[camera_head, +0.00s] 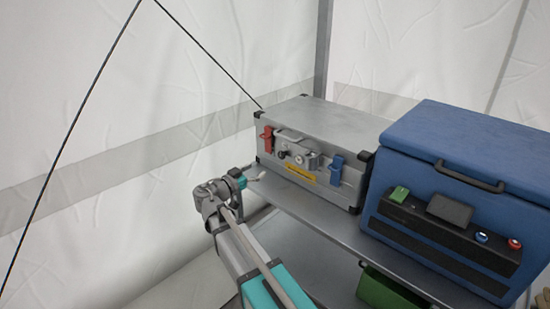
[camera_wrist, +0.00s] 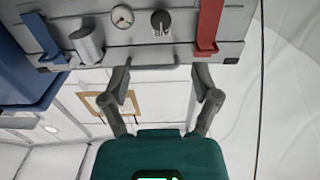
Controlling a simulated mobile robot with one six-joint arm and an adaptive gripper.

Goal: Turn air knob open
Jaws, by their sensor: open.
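The air knob (camera_wrist: 160,20) is a small dark round knob on the front panel of a grey metal case (camera_head: 318,112). In the wrist view it sits at the top, above an upside-down "AIR" label, between a round gauge (camera_wrist: 122,16) and a red latch (camera_wrist: 208,28). My gripper (camera_wrist: 163,76) is open and empty, its two fingers spread to either side below the knob in that view and apart from it. In the head view my gripper (camera_head: 252,175) is in front of the case's left end, low beside the red latch (camera_head: 267,139).
A grey cylindrical fitting (camera_wrist: 86,43) juts from the panel beside the gauge. A blue latch (camera_head: 336,168) is on the case's right side. A blue cooler box (camera_head: 465,140) stands to the right on the same metal shelf (camera_head: 305,197). A green bin (camera_head: 388,290) is below.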

